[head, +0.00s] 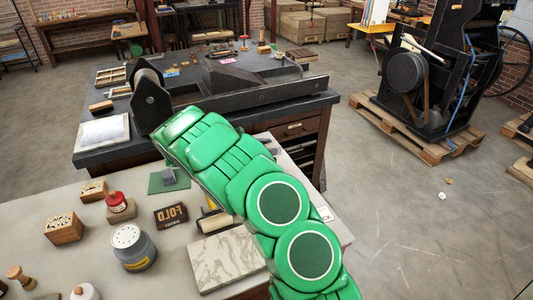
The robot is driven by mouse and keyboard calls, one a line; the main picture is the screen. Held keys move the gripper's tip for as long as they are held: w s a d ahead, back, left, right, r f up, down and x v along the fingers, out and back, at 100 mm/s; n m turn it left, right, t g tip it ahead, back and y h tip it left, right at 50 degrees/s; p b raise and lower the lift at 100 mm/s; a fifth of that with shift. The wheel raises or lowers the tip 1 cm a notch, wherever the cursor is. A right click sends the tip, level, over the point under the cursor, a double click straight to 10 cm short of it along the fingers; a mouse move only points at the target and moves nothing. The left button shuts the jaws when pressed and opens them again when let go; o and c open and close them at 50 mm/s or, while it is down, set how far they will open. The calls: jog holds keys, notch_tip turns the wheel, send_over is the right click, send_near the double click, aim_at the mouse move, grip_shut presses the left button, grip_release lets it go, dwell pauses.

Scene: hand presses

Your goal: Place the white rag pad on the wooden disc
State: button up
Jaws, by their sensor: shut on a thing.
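My green arm (235,185) reaches from the bottom right over the near table to the big black press bed. Its end is hidden, and my gripper cannot be seen. I cannot make out a white rag pad for certain. A white sheet or stack (103,131) lies in a tray at the left corner of the dark table, apart from my arm. I cannot pick out a wooden disc; it may be hidden behind my arm or too small to tell.
The press (250,92) stands on the dark table. A black machine (425,80) stands on a pallet.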

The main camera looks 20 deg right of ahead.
jog(key=shift+f, duration=1.3)
jog(key=shift+f, duration=0.1)
jog(key=o, duration=1)
jog(key=shift+a, duration=0.35)
jog(key=a, duration=0.3)
jog(key=a+r, duration=0.1)
jog(key=a, duration=0.3)
jog(key=a+r, duration=0.1)
jog(key=a, duration=0.3)
jog(key=shift+w+a, duration=0.1)
jog(key=shift+w, duration=0.3)
